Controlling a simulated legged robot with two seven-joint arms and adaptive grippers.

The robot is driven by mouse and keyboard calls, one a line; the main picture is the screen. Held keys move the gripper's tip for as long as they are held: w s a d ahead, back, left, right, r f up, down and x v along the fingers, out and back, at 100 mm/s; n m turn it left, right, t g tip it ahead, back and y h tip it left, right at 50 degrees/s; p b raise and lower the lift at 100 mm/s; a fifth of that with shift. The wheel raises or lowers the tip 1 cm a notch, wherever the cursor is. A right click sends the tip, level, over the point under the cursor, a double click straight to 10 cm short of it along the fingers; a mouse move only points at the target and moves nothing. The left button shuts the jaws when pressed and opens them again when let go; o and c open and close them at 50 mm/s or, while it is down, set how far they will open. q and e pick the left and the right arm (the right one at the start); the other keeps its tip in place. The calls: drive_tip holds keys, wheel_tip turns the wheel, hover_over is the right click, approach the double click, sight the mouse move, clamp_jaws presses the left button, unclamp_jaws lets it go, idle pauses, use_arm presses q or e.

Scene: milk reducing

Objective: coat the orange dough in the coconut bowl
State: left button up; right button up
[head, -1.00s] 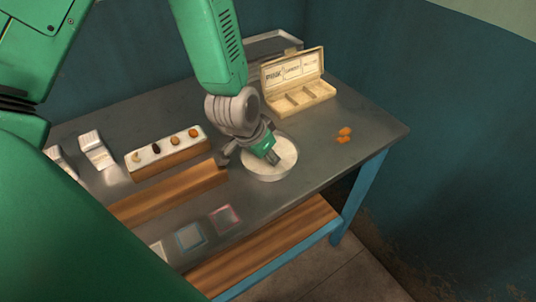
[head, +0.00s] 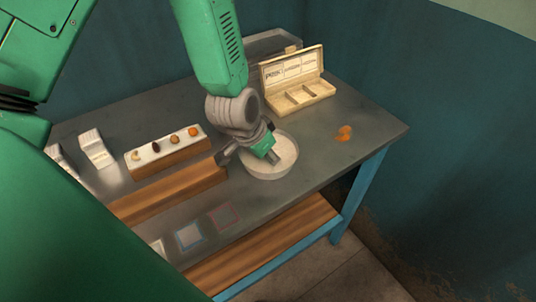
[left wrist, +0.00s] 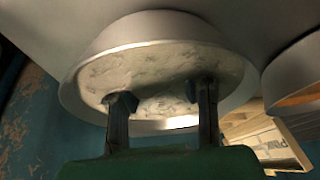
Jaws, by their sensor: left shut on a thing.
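My left gripper (head: 268,155) points down into the white coconut bowl (head: 275,174). In the left wrist view the bowl (left wrist: 85,88) is filled with pale, flaky coconut (left wrist: 150,65). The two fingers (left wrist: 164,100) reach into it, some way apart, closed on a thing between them. That thing is pale against the coconut, so its outline and colour are hard to make out; I take it to be the orange dough. My right gripper is not in view.
A long white-topped wooden holder (head: 165,155) with several small items stands left of the bowl, a wooden block (head: 165,194) in front of it. An open compartmented box (head: 300,97) stands behind the bowl. Coloured square frames (head: 190,236) lie at the front edge. The table's right (head: 370,130) is mostly clear.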

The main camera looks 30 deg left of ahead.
use_arm(q)
drive_tip(key=shift+s+d+p, duration=0.15)
drive_tip(key=shift+d+p, duration=0.05)
drive_tip(key=shift+p, duration=0.2)
idle(0.7)
drive_tip(key=shift+d+p, duration=0.25)
drive_tip(key=shift+p, duration=0.05)
drive_tip(key=shift+w, duration=0.5)
drive_tip(key=shift+w+a+p, duration=0.1)
drive_tip(key=shift+w+p, duration=0.2)
drive_tip(key=shift+p, duration=0.1)
drive_tip(key=shift+a, duration=0.25)
drive_tip(key=shift+s+a+p, duration=0.35)
drive_tip(key=shift+s+p, duration=0.05)
drive_tip(key=shift+s+d, duration=0.2)
drive_tip(key=shift+s, duration=0.15)
drive_tip(key=shift+d+p, duration=0.2)
drive_tip(key=shift+p, duration=0.2)
drive_tip(key=shift+d, duration=0.1)
